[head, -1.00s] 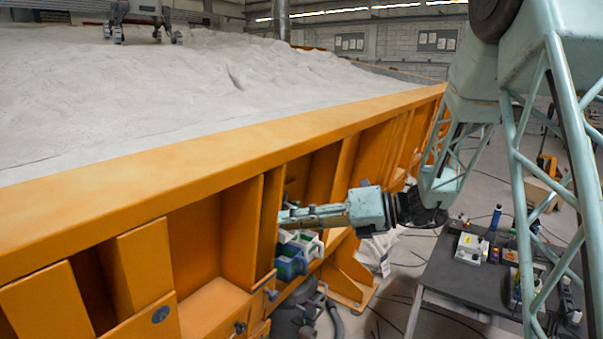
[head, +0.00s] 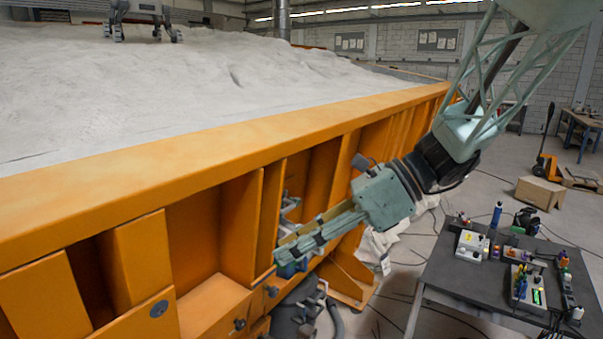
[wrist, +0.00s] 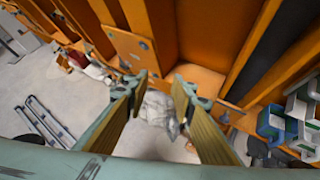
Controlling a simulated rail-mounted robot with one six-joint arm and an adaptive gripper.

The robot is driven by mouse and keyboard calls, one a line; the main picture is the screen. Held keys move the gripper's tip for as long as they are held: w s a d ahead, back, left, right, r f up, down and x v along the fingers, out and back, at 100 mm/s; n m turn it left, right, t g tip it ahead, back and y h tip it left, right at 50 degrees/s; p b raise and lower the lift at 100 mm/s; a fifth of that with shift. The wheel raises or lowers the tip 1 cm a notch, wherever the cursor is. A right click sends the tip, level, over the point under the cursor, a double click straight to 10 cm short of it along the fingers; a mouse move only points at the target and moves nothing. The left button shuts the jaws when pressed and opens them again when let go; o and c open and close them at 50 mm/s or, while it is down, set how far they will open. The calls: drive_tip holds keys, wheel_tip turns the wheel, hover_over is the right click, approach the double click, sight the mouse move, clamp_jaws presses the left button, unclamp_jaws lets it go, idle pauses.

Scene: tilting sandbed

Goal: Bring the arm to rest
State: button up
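My gripper (head: 290,248) is in front of the orange side wall of the sandbed (head: 222,155), pointing left and slightly down in the head view. In the wrist view my gripper (wrist: 163,82) shows two fingers with tan pads set well apart, with nothing between them. A blue, green and white holder (wrist: 290,120) is at the right of the wrist view, apart from the fingers. In the head view my fingers mostly hide it.
A dark table (head: 450,268) with several devices stands at the lower right. A dark vacuum-like machine with a hose (head: 300,308) is on the floor below my gripper. A crumpled white bag (head: 380,245) lies by the wall. Grey sand (head: 180,90) fills the bed, with a legged robot (head: 140,15) on it.

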drive_tip(key=s+d+n+h+b, duration=0.1)
drive_tip(key=s+d+n+h, duration=0.3)
drive_tip(key=s, duration=0.5)
drive_tip(key=s+d+n+h+b, duration=0.1)
drive_tip(key=s+d+n+h, duration=0.1)
drive_tip(key=s+d+n, duration=0.5)
drive_tip(key=s+d+f+n+t+h+b, duration=0.1)
drive_tip(key=s+d+n+t+h, duration=0.3)
drive_tip(key=s+d+n, duration=0.5)
drive_tip(key=shift+s+d+n+h+b, duration=0.35)
drive_tip(key=shift+s+d+h, duration=0.25)
drive_tip(key=shift+s+d, duration=0.7)
drive_tip(key=shift+w+d+f, duration=0.1)
drive_tip(key=shift+w+d, duration=0.05)
drive_tip(key=shift+w, duration=0.05)
wheel_tip(320, 180, down, 13)
drive_tip(key=b, duration=1.3)
drive_tip(key=shift+f, duration=0.15)
